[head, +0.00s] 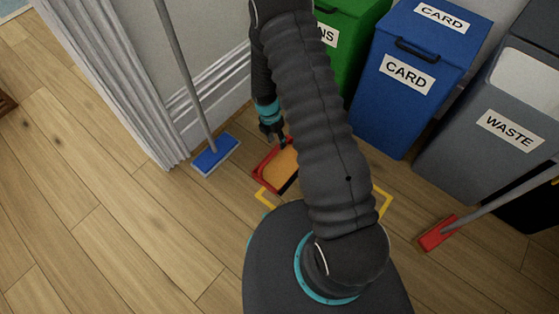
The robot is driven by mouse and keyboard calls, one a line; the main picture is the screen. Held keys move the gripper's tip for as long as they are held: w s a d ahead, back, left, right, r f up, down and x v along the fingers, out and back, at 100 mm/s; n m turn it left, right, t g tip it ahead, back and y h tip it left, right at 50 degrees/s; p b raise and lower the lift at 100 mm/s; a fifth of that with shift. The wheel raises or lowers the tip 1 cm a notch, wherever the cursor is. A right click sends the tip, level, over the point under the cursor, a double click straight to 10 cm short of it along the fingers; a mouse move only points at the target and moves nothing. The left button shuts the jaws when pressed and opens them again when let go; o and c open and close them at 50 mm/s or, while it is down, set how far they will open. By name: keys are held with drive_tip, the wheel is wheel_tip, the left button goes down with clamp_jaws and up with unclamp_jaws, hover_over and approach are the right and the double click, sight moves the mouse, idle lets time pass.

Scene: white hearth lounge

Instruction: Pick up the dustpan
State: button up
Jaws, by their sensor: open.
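The dustpan (275,160) is red-rimmed with an orange-tan inside and lies on the wooden floor near the white wall. My arm hides its right side. My gripper (273,137) points down at the dustpan's far edge, close to it. Its jaws are open and small in the picture. I cannot tell whether the fingers touch the dustpan or are around any part of it.
A blue broom (215,156) stands by the wall to the left, and a red one (438,233) is at right. Green (350,45), blue (405,75) and grey (490,125) bins line the back. Yellow floor marking (384,204) shows beside my base.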

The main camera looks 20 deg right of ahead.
drive_tip(key=f, duration=0.3)
drive_tip(key=s+f, duration=0.1)
drive_tip(key=f, duration=0.1)
drive_tip(key=shift+d, duration=0.35)
drive_tip(key=shift+r, duration=0.1)
clamp_jaws()
